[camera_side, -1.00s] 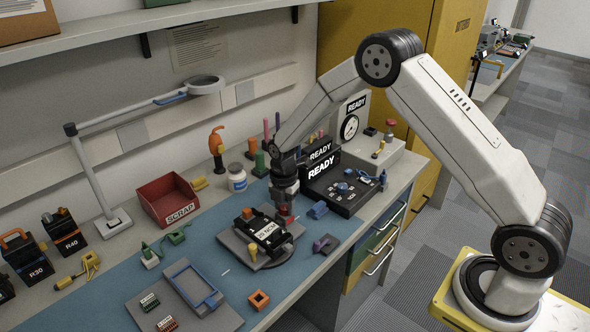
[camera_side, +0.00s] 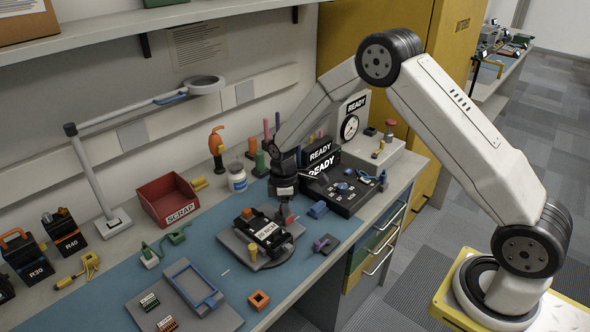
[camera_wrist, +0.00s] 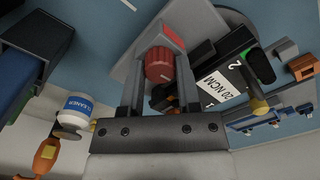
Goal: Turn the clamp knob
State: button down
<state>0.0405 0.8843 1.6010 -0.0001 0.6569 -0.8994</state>
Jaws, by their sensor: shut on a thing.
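The red clamp knob (camera_wrist: 159,66) sits between the two fingers of my gripper (camera_wrist: 160,80) in the wrist view, and the fingers are shut on it. In the side view my gripper (camera_side: 285,208) points down at the back right of the grey fixture plate (camera_side: 232,243); the knob is mostly hidden there by the fingers. A black unit with a white "20 NCM" label (camera_side: 268,230) lies on the fixture in front of the gripper. That label also shows right of the knob in the wrist view (camera_wrist: 219,86).
A black "READY" console (camera_side: 345,200) stands close right of my gripper. A white cleaner jar (camera_side: 237,180) and red scrap bin (camera_side: 167,200) stand to the left. An orange square part (camera_side: 259,300) and a purple part (camera_side: 326,244) lie nearby on the blue mat.

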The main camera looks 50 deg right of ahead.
jog(key=m, duration=1.3)
dwell(0.4)
jog(key=shift+c, duration=1.6)
grip_release()
jog(key=shift+r, duration=0.15)
jog(key=shift+r, duration=3.8)
